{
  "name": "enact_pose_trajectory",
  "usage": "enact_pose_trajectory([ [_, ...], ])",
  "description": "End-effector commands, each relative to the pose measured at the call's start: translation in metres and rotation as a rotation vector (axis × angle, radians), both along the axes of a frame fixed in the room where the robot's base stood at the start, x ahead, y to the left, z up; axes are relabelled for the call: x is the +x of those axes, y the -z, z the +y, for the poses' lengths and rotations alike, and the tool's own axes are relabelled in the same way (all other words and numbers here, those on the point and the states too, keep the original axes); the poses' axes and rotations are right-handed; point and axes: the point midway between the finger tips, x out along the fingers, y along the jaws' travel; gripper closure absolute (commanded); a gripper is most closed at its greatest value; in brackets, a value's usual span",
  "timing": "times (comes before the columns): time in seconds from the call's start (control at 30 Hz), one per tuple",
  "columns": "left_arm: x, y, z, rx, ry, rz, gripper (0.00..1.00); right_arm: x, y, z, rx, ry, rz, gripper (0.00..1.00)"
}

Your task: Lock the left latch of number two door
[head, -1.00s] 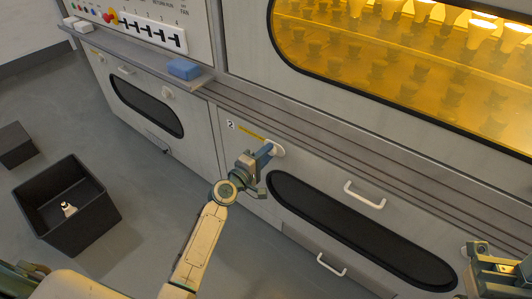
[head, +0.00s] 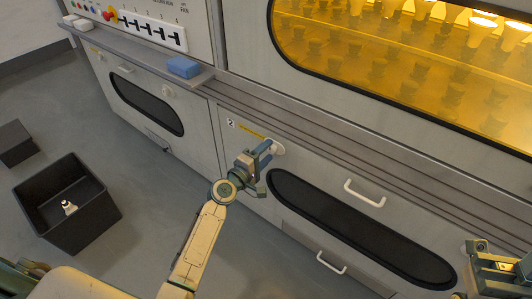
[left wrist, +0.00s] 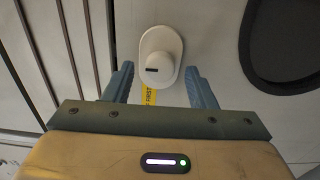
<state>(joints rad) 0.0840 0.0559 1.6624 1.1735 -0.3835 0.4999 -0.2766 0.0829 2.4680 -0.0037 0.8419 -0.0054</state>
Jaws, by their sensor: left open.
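The number two door (head: 330,172) is the light grey panel with a "2" label and a dark oblong window. Its left latch (head: 277,148) is a white knob on an oval plate near the door's upper left. In the left wrist view, the latch (left wrist: 160,57) shows a small dark slot on its face. My left gripper (head: 265,156) is open at the latch.
A white handle (head: 365,194) sticks out of the door, right of the latch. A ledge with a blue block (head: 184,67) runs above. A black bin (head: 95,214) holding a small white item stands on the floor at left. The floor between bin and cabinet is clear.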

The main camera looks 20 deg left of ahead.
Motion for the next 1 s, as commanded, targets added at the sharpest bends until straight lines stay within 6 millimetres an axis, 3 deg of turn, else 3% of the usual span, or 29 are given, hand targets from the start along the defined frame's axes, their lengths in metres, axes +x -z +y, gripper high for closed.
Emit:
enact_pose_trajectory([
  [0.5, -0.085, 0.001, 0.031, 0.003, 0.000, 0.001, 0.49, 0.000, 0.002, 0.001, -0.016, -0.004, 0.020, 1.00],
  [0.7, -0.097, 0.000, 0.035, 0.000, 0.000, 0.001, 0.49, 0.001, 0.003, 0.001, -0.013, -0.003, 0.020, 1.00],
  [1.0, -0.098, 0.000, 0.036, 0.000, 0.000, 0.001, 0.49, 0.001, -0.001, 0.000, -0.008, -0.002, 0.004, 1.00],
])
